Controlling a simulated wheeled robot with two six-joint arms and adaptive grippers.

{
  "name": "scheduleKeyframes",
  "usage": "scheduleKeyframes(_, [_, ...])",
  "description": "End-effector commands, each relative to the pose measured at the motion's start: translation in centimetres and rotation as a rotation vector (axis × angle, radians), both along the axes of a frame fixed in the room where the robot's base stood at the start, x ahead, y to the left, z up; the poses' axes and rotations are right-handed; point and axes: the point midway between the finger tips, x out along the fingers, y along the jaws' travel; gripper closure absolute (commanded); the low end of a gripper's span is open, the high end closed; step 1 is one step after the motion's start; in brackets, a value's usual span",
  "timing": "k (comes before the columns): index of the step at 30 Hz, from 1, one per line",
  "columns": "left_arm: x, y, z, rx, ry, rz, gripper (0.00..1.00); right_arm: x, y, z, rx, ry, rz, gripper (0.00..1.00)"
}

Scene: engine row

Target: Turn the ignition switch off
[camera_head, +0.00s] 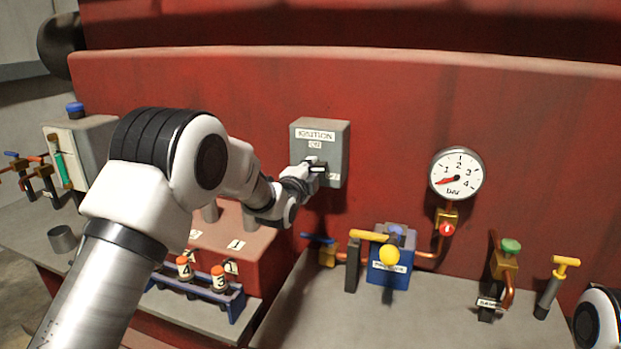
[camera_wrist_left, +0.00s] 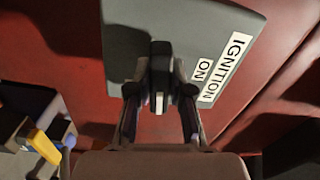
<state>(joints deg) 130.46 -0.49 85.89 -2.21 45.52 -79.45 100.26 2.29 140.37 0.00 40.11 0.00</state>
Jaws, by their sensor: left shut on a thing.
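A further small label lower on the box is partly hidden. My left gripper (camera_head: 316,170) reaches the box's front from the left and is shut on the dark switch lever. In the left wrist view, the lever (camera_wrist_left: 161,65) stands out from the box (camera_wrist_left: 125,40), between the fingertips of my left gripper (camera_wrist_left: 160,100). The IGNITION ON label is on the right there. My right gripper is not in view.
A pressure gauge (camera_head: 457,173) hangs right of the box. Below are a blue unit (camera_head: 393,285) with a yellow knob, copper pipes and several valves. Numbered orange-topped parts (camera_head: 219,278) stand in a blue rack at lower left. The panel between box and gauge is clear.

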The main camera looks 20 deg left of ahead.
Motion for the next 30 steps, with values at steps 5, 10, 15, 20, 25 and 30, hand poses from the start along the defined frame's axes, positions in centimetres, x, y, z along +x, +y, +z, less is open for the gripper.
scheduleKeyframes(5, [-0.01,-0.03,-0.34,0.094,0.000,0.000,1.00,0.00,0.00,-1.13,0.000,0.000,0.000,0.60])
scheduleKeyframes(10, [-0.01,-0.03,-0.21,0.146,-0.003,0.000,1.00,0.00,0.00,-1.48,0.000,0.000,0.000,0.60])
scheduleKeyframes(15, [-0.01,-0.03,-0.16,0.167,-0.003,0.000,1.00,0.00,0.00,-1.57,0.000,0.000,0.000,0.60])
scheduleKeyframes(20, [-0.01,-0.03,-0.14,0.170,-0.003,-0.001,1.00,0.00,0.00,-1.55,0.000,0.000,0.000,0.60])
scheduleKeyframes(25, [-0.01,-0.03,-0.16,0.169,-0.002,-0.001,1.00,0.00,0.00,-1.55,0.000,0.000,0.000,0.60])
scheduleKeyframes(30, [-0.01,-0.03,-0.13,0.168,-0.003,-0.001,0.54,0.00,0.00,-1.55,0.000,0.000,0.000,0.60])
